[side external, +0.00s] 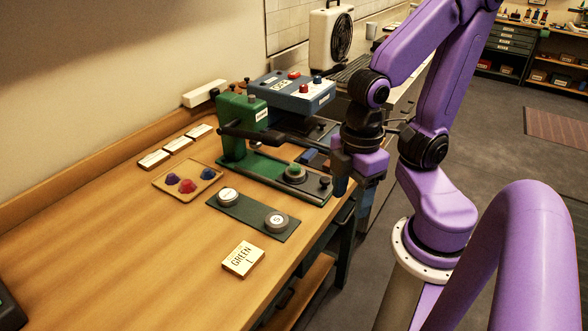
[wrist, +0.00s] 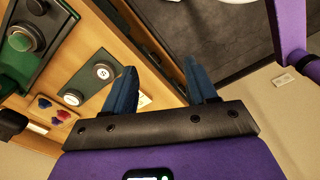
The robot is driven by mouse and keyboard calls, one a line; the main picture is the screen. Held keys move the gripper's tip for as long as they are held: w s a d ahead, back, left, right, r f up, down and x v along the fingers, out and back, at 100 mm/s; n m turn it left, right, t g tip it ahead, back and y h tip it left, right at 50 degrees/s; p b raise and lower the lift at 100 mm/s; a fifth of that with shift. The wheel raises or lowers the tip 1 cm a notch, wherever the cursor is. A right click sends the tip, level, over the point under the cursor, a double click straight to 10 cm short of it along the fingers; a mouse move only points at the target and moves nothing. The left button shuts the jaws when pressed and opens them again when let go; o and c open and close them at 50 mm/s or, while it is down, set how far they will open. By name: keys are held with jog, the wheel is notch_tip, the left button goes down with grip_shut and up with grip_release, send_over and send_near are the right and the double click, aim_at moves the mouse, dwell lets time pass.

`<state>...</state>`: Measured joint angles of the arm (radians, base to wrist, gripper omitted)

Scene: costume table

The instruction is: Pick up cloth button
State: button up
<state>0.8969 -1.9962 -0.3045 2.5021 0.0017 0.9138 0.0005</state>
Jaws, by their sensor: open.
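A small wooden tray (side external: 207,185) holds purple (side external: 172,179), red (side external: 187,186) and blue (side external: 207,174) rounded pieces that look like cloth. The tray also shows small at the left in the wrist view. Two round grey buttons lie on a dark green strip (side external: 247,212): one at the left (side external: 227,197) and one marked S (side external: 277,220). I cannot tell which of these is the cloth button. My gripper (wrist: 160,82) is open and empty, its blue fingers wide apart. It is near the table's front edge, to the right of the strip and tray, touching none of them.
A green press (side external: 240,125) with a long base stands left of my gripper, a blue box (side external: 292,92) behind it. A card reading GREEN L (side external: 243,259) lies near the front edge.

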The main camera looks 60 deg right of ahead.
jog(key=shift+o, duration=0.8)
notch_tip(320, 180, up, 11)
jog(key=n, duration=0.4)
send_over(295, 165)
notch_tip(295, 165, down, 23)
jog(key=shift+s+a+r, duration=0.1)
dwell(0.3)
